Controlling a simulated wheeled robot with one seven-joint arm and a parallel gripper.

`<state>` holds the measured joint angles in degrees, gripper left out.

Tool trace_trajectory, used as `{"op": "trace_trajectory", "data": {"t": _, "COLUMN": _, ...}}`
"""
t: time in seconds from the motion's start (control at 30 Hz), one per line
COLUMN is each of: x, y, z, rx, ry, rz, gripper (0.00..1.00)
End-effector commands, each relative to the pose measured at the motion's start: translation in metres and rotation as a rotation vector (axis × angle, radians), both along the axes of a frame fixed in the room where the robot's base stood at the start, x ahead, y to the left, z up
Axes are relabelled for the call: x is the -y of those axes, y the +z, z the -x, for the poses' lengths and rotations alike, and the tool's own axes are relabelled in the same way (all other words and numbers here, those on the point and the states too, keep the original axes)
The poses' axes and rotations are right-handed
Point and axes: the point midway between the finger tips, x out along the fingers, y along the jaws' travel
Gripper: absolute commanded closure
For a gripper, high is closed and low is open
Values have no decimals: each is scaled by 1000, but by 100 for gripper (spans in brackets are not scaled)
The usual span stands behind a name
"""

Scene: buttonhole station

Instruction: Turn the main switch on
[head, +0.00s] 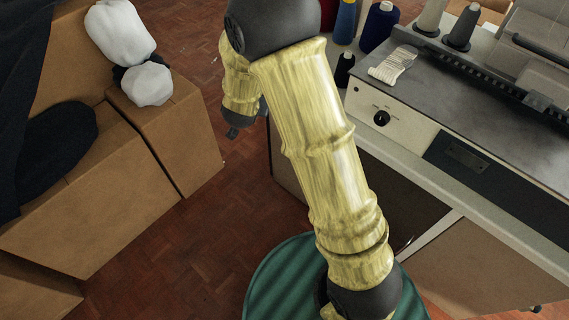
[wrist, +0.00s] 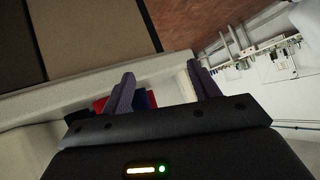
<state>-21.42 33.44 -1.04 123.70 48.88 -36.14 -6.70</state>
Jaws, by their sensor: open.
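The main switch looks to be the round black knob (head: 381,118) on the pale front panel of the buttonhole machine (head: 408,127). Small markings beside it are too small to read. My gripper (head: 233,131) hangs left of the machine, well apart from the knob and partly hidden behind my arm. In the wrist view my gripper (wrist: 163,88) has its two fingers spread, with nothing held between them. I cannot make out the knob in the wrist view.
Thread spools, including a blue one (head: 380,27) and a black one (head: 344,70), stand left of the machine. A white folded strip (head: 393,65) lies on its top. Cardboard boxes (head: 115,190) with white bundles stand at left. Parquet floor (head: 190,235) is open between.

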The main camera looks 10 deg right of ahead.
Motion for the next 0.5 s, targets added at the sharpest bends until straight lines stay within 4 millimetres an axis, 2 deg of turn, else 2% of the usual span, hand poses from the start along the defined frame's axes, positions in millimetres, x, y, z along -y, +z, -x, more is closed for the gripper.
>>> {"op": "trace_trajectory", "data": {"t": 0.03, "x": -4, "y": -33, "z": -4, "rx": 20, "ry": -23, "rz": 13, "gripper": 39}}
{"op": "trace_trajectory", "data": {"t": 0.27, "x": -11, "y": -107, "z": -16, "rx": 118, "ry": -148, "rz": 84, "gripper": 39}}
{"op": "trace_trajectory", "data": {"t": 0.5, "x": -17, "y": -185, "z": -13, "rx": 209, "ry": -284, "rz": 187, "gripper": 39}}
